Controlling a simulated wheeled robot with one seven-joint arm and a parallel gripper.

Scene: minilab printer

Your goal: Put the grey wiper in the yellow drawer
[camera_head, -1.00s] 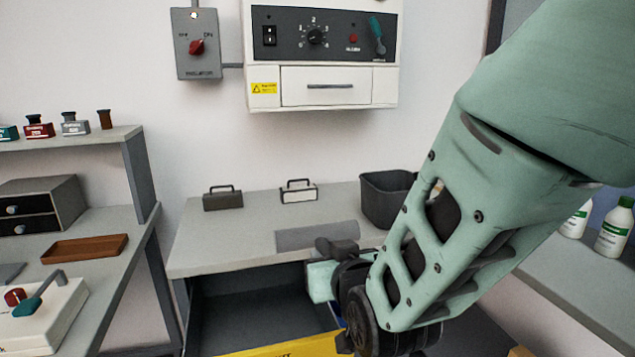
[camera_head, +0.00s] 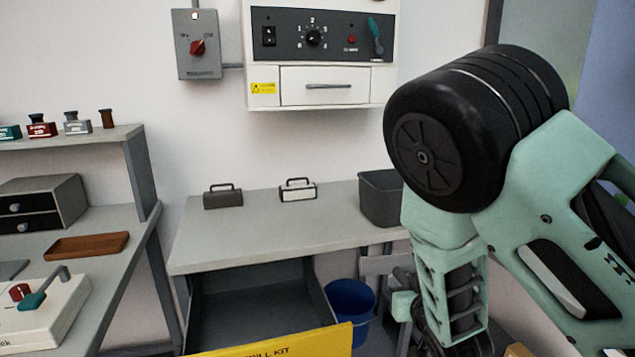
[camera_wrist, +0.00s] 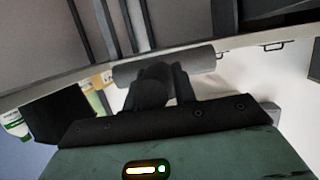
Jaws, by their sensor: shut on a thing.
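My gripper (camera_wrist: 163,82) is shut on the grey wiper (camera_wrist: 203,61), a flat grey piece that sticks out on both sides of the fingers in the wrist view. In the head view the grey wiper (camera_head: 378,265) shows in front of the bench's right side, and my arm hides most of the gripper. The yellow drawer (camera_head: 285,342) is pulled out under the bench at the lower middle, left of my gripper. Its yellow front faces me and its dark inside looks empty.
On the bench (camera_head: 285,226) stand a dark handled block (camera_head: 222,200), a white handled block (camera_head: 298,191) and a grey bin (camera_head: 381,198). A blue bucket (camera_head: 349,300) is right of the drawer. A side table with a brown tray (camera_head: 86,245) is at left.

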